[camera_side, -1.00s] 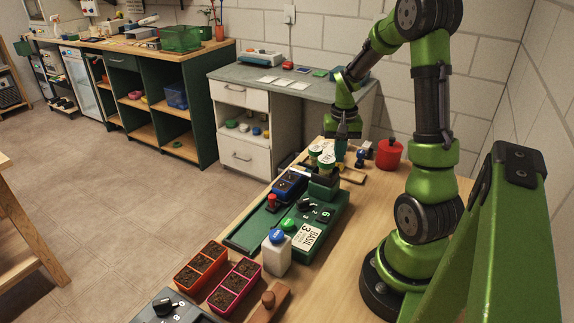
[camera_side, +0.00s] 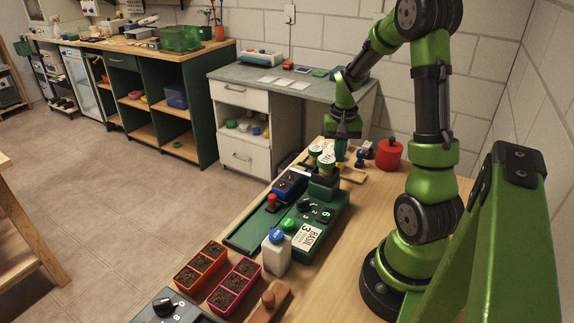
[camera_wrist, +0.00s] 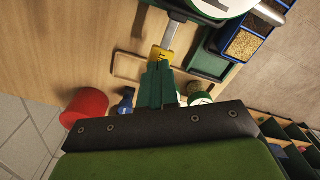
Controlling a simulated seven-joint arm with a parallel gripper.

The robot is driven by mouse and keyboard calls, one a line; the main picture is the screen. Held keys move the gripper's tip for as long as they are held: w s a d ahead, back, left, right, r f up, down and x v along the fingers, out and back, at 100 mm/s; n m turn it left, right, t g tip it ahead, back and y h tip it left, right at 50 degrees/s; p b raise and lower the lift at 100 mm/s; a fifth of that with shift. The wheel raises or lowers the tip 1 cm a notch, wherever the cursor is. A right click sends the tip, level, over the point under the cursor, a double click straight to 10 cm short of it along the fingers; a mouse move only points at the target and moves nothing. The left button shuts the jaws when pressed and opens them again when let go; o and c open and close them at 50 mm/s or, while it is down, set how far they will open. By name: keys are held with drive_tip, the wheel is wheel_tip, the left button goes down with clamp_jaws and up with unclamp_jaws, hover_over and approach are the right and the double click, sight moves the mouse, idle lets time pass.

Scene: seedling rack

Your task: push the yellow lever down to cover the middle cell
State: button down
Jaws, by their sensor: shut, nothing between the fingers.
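The yellow lever tip (camera_wrist: 159,53) sits at the end of a silver rod in the wrist view. My gripper (camera_wrist: 160,66) is shut, and its green fingertips are right at the yellow tip; whether they touch it I cannot tell. In the side view my gripper (camera_side: 340,152) points down behind the green machine (camera_side: 335,212), with the yellow tip hidden. A blue seedling tray (camera_side: 281,197) stands in the machine's track. It also shows in the wrist view (camera_wrist: 222,43), with a brown-filled cell in sight. The middle cell cannot be made out clearly.
Round green-and-white tops (camera_side: 327,160) stand beside my fingers. A red pot (camera_side: 389,153) and a small blue object (camera_side: 361,160) stand close by on the bench.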

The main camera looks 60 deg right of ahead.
drive_tip(key=shift+f, duration=0.2)
drive_tip(key=shift+f, duration=1.35)
drive_tip(key=shift+r, duration=3.8)
drive_tip(key=shift+w+a, duration=0.1)
drive_tip(key=w+a+r+n+t, duration=0.2)
drive_tip(key=a+r, duration=0.2)
drive_tip(key=a, duration=0.3)
drive_tip(key=w+a+r+n+t, duration=0.1)
drive_tip(key=a+r, duration=0.2)
drive_tip(key=a, duration=0.3)
drive_tip(key=s+a+r+n+t+y, duration=0.1)
drive_tip(key=s+a+r+n+t, duration=0.1)
drive_tip(key=a, duration=0.5)
drive_tip(key=s+a+r+n+t+y, duration=0.1)
drive_tip(key=s+a+r+n+t, duration=0.1)
drive_tip(key=a, duration=0.6)
drive_tip(key=shift+s+a+r+n, duration=0.15)
drive_tip(key=shift+s+r+n, duration=0.1)
drive_tip(key=shift+s+n, duration=0.25)
